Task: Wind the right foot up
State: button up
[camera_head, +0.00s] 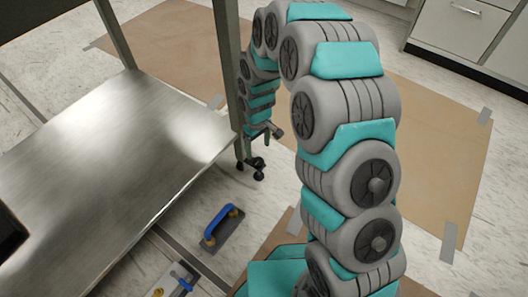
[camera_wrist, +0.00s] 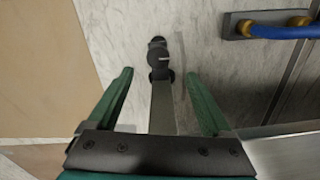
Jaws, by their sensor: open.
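A metal stand with a steel shelf (camera_head: 105,150) has a grey-green upright leg (camera_head: 228,60) at its right. A black foot (camera_head: 254,168) with rounded ends sits at the base of this leg on the floor. In the wrist view the foot (camera_wrist: 159,62) shows ahead of the narrow grey leg (camera_wrist: 163,108). My gripper (camera_wrist: 159,73) is open, with one green finger on each side of the leg in the picture. No contact with leg or foot can be made out. In the head view my arm partly hides the gripper (camera_head: 266,134) near the foot.
A trowel with a blue handle (camera_head: 217,222) lies on the floor in front of the foot; it shows in the wrist view too (camera_wrist: 280,30). Another blue-handled tool (camera_head: 178,282) lies nearer. Brown floor sheets (camera_head: 435,150) are taped down. Cabinets (camera_head: 460,30) stand at the back right.

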aim_at(259, 161)
jog(key=shift+w+f, duration=0.25)
jog(key=shift+f, duration=0.15)
notch_tip(259, 161, down, 8)
jog(key=shift+r+b, duration=0.25)
jog(key=shift+b, duration=0.35)
jog(key=shift+c, duration=0.3)
grip_shut()
